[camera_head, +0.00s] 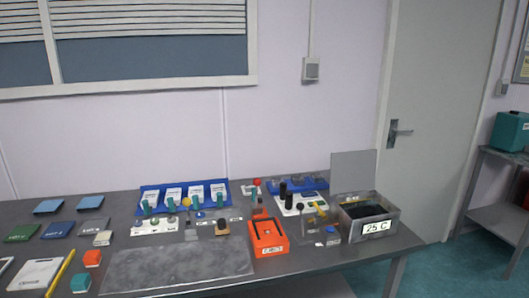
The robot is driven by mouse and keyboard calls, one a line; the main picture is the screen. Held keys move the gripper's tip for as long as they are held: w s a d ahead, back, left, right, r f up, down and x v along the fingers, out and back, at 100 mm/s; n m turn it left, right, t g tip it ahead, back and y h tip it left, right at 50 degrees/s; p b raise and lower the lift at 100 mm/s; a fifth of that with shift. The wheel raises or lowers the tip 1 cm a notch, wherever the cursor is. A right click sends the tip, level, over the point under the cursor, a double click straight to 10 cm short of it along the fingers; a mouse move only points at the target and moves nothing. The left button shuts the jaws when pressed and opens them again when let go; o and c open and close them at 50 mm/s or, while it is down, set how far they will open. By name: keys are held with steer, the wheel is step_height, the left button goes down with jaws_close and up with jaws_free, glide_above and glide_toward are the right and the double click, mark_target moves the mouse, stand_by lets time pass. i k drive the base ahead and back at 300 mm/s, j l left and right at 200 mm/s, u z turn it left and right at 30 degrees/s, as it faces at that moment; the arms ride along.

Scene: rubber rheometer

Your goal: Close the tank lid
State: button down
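The tank (377,228) is a grey metal box with a white "25 C" label on its front. It stands near the right end of the long table. Its lid (353,170) is a flat grey panel that stands upright at the tank's back edge, so the tank is open at the top. The inside looks dark, with something yellowish along the back wall. My gripper is not in view.
An orange tray (269,252) stands left of the tank, with small tools and dark cylinders between them. A blue rack (153,190) with white cards is further left. A bare grey plate (180,271) lies in front. A door (437,120) is behind the table's right end.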

mark_target(350, 171)
steer(key=i+l+z, duration=0.15)
steer(key=i, duration=0.55)
steer(key=i+z, duration=0.1)
steer(key=l, duration=0.3)
steer(key=j+z, duration=0.15)
steer(key=u, duration=0.1)
steer(key=i+j+z, duration=0.05)
